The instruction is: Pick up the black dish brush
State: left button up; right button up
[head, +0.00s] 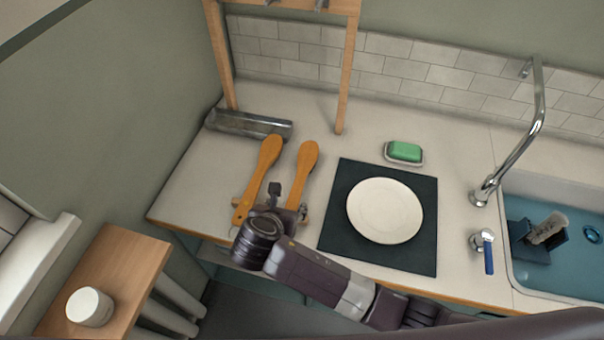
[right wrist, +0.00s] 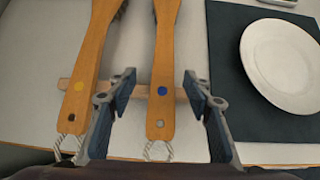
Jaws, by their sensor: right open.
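The right one (head: 303,165) has a blue dot and a string loop in the right wrist view (right wrist: 165,60). My right gripper (head: 288,200) is open over the counter's front. In the right wrist view its fingers (right wrist: 160,103) stand either side of the blue-dot handle, with gaps on both sides. My left gripper is out of view.
A thin wooden bar (right wrist: 180,93) lies across under the handles. A white plate (head: 385,210) on a dark mat (head: 336,222) is just right. Behind are a grey metallic block (head: 248,124), a wooden frame (head: 347,75) and green soap (head: 404,151). The sink (head: 590,270) is far right.

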aim_at(292, 203)
jog(key=x, duration=0.1)
jog(key=p+x, duration=0.1)
jog(key=x, duration=0.1)
jog(key=shift+s+d, duration=0.2)
jog(key=shift+d, duration=0.05)
jog(key=shift+x, duration=1.15)
jog(key=shift+w+f, duration=0.15)
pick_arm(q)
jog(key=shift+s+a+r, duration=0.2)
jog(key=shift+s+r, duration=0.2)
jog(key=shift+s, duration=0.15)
pick_arm(e)
grip_shut()
